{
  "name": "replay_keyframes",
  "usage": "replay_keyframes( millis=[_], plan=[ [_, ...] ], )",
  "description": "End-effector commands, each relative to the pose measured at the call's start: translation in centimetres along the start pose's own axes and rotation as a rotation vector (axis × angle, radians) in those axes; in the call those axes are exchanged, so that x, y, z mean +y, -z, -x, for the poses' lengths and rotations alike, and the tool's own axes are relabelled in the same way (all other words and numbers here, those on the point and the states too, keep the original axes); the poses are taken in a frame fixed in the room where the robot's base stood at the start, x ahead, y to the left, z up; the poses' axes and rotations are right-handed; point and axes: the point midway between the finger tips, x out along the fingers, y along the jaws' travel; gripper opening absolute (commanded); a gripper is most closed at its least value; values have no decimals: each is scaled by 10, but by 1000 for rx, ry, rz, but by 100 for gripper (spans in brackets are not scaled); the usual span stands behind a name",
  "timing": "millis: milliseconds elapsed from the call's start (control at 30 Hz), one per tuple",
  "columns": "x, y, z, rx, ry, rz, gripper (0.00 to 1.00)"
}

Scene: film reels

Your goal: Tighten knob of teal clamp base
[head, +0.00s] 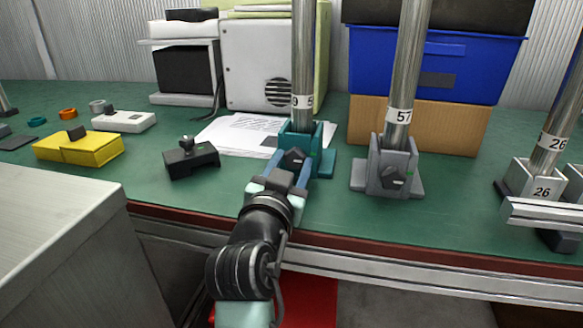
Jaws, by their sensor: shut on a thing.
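The teal clamp base (324,165) stands on the green bench and holds an upright metal post (303,55) with a numbered white band. Its dark knob (294,158) faces the front edge of the bench. My gripper (288,170) reaches up from below and is shut on the knob. The fingers and wrist hide the lower front of the base and part of the knob. I cannot tell from this view how tight the knob is.
A grey clamp base (392,170) with post 57 stands close on the right. Clamp base 26 (520,178) is farther right. A black block (191,160) and yellow box (78,148) lie left. Papers (232,137) lie behind. A grey cabinet (60,240) stands front left.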

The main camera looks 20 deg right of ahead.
Motion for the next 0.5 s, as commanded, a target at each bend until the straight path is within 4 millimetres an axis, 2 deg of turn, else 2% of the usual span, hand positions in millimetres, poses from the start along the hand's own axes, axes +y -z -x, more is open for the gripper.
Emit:
replay_keyframes(
  millis=[467,500],
  plan=[
    [0,-1,0,-3,-1,-17,0],
    [0,-1,0,-3,-1,-17,51]
  ],
)
